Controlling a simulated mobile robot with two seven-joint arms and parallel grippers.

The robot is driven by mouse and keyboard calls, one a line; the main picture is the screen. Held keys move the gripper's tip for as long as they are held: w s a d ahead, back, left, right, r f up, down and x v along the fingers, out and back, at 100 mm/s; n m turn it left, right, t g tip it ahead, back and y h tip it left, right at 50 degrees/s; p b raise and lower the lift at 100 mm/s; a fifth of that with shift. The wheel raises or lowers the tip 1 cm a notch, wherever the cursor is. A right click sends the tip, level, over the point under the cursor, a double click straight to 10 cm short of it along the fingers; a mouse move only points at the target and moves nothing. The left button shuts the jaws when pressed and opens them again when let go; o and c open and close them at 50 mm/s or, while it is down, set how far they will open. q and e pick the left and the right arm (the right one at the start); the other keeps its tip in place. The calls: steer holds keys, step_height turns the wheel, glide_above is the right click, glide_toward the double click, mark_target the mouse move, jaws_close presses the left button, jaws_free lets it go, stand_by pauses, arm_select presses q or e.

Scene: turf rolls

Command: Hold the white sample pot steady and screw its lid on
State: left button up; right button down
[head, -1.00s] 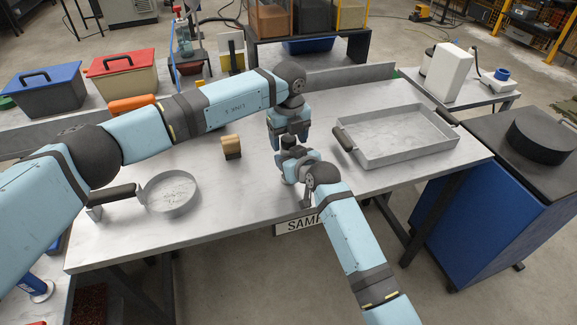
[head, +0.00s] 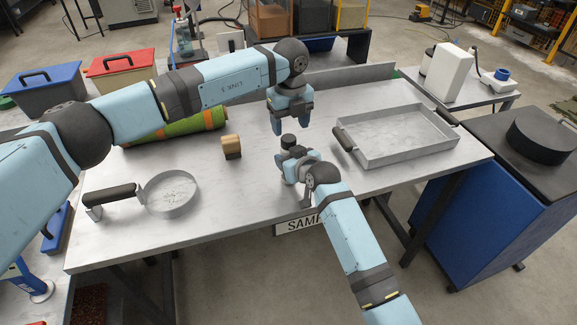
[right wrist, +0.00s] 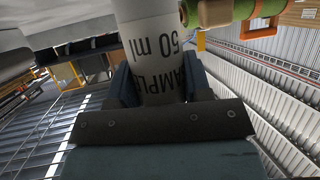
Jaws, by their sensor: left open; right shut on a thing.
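The white sample pot (right wrist: 155,60) stands between the fingers of my right gripper (right wrist: 158,88) in the right wrist view, its "SAMPLE 50 ml" print showing. In the head view my right gripper (head: 291,160) is shut on the pot above the table's front part and hides most of its body. A dark round lid (head: 288,139) sits at the top of the pot; I cannot tell how tightly it is seated. My left gripper (head: 291,127) points down just above the lid, open and empty, its fingers apart.
A wooden block (head: 231,147) and a round pan (head: 170,193) lie to the left on the table (head: 235,205). A shallow metal tray (head: 395,150) is on the right. A green and orange roll (head: 185,126) lies behind, partly under my left arm.

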mark_target(289, 138)
arm_select(q)
steer(key=shift+d+r+n, duration=0.25)
steer(key=shift+r+n, duration=0.25)
steer(key=shift+r, duration=0.4)
steer(key=shift+r+n, duration=0.3)
steer(key=shift+n, duration=0.1)
steer(key=shift+a+r+n, duration=0.35)
steer(key=shift+a+n, duration=0.1)
steer(key=shift+n, duration=0.25)
steer(key=shift+f, duration=4)
